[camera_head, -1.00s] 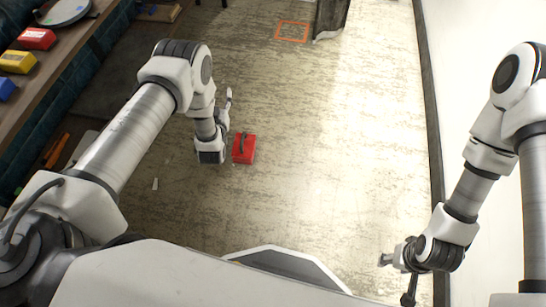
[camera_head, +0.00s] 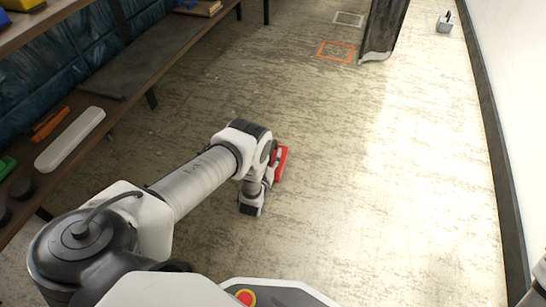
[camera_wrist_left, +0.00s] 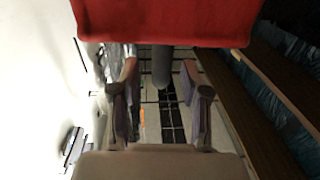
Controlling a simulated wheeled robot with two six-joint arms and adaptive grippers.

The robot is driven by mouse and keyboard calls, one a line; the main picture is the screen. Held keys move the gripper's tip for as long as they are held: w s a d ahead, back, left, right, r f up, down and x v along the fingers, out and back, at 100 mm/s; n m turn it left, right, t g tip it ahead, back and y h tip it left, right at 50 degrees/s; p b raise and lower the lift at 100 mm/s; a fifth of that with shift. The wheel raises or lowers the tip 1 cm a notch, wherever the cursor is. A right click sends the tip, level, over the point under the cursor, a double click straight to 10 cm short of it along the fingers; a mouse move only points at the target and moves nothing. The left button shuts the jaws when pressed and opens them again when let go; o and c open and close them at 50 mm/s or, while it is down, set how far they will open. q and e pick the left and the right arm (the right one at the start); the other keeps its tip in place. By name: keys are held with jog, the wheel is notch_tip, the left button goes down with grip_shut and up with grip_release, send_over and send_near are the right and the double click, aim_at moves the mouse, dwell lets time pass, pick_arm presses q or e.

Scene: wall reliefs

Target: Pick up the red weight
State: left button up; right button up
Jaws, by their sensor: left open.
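The red weight (camera_head: 283,155) is low by the floor in the head view, partly hidden behind my left wrist. My left gripper (camera_head: 271,172) is right at it, its fingers mostly hidden there. In the left wrist view, the red weight (camera_wrist_left: 165,20) fills the top. A grey, handle-like bar (camera_wrist_left: 161,66) extends from it between the two fingertips of my open left gripper (camera_wrist_left: 159,80). Gaps show on both sides of the bar. My right gripper is out of view.
A wooden shelf (camera_head: 150,62) runs along the left, bearing a white case (camera_head: 70,138). An orange square outline (camera_head: 336,50) lies on the floor beside a dark upright panel (camera_head: 385,30). A grey weight (camera_head: 445,24) stands far right. Open floor lies to the right.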

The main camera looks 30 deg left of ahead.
pick_arm(q)
jog(key=shift+w+a+f, duration=0.25)
jog(key=shift+w, duration=0.4)
jog(key=shift+w+r, duration=0.2)
jog(key=shift+r, duration=0.05)
grip_shut()
jog(key=shift+r, duration=0.1)
